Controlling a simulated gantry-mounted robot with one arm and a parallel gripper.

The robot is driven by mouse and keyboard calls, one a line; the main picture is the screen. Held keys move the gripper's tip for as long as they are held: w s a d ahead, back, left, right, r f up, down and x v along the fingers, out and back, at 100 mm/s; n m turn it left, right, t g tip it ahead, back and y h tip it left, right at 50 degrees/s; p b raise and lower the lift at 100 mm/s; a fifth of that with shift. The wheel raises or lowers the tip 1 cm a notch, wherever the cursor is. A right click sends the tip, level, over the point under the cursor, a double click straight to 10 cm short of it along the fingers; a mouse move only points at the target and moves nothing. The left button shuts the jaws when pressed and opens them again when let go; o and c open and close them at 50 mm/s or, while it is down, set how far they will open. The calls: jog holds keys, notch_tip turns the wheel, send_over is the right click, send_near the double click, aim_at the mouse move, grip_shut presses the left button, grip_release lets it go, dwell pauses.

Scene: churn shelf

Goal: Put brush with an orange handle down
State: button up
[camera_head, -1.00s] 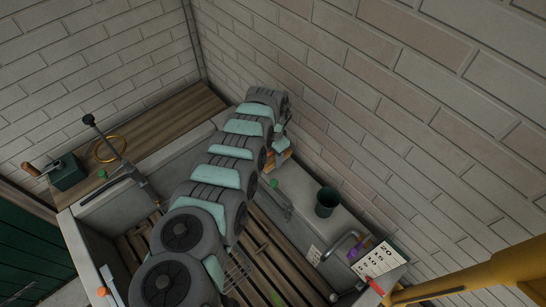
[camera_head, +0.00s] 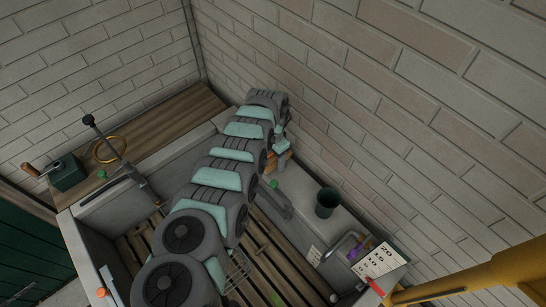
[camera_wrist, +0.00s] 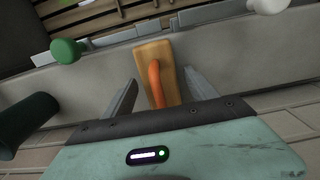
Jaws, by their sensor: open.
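The brush (camera_wrist: 155,85) has an orange handle on a pale wooden block. In the wrist view it is in the middle, between the two spread fingers of my gripper (camera_wrist: 160,78). Gaps show on both sides of it, so the gripper is open around it and not clamped. In the head view the brush's wooden block (camera_head: 283,159) shows just below my gripper (camera_head: 282,146), against the right-hand ledge by the brick wall. Its underside is hidden, so its contact with the ledge cannot be told.
The grey ledge (camera_head: 305,222) holds a dark green cup (camera_head: 327,202), a green knob (camera_head: 274,184) and a number card (camera_head: 378,262). The slatted trough floor (camera_head: 265,245) lies left of it. A wooden shelf (camera_head: 170,119) runs along the back left wall.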

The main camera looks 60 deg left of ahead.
notch_tip(320, 180, up, 12)
jog(key=shift+a+r, duration=0.1)
dwell(0.6)
dwell(0.5)
